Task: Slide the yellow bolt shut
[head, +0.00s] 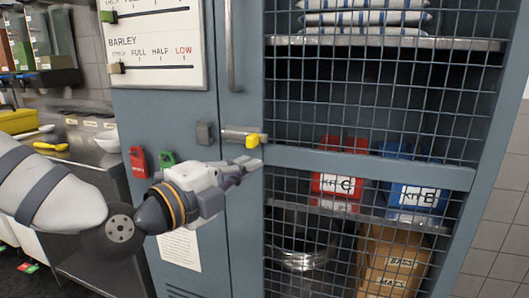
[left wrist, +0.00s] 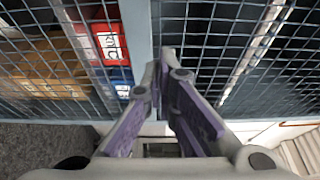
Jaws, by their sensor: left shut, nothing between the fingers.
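The yellow bolt (head: 252,141) sits on the frame of the cabinet's mesh door (head: 370,168), in a grey mount with a pale metal rod. A dark grey block (head: 204,133) is fixed to the panel left of it. A narrow gap shows between the block and the bolt's mount. My left gripper (head: 256,163) is just below the yellow knob, pointing right; whether it touches the knob cannot be told. Its fingers are together and empty, as the left wrist view (left wrist: 167,58) also shows. The bolt is not visible in the left wrist view. My right gripper is out of view.
A vertical door handle (head: 233,45) stands above the bolt. Behind the mesh are a red box (head: 338,187), a blue box (head: 415,197) and a pot (head: 301,250). A counter is at left.

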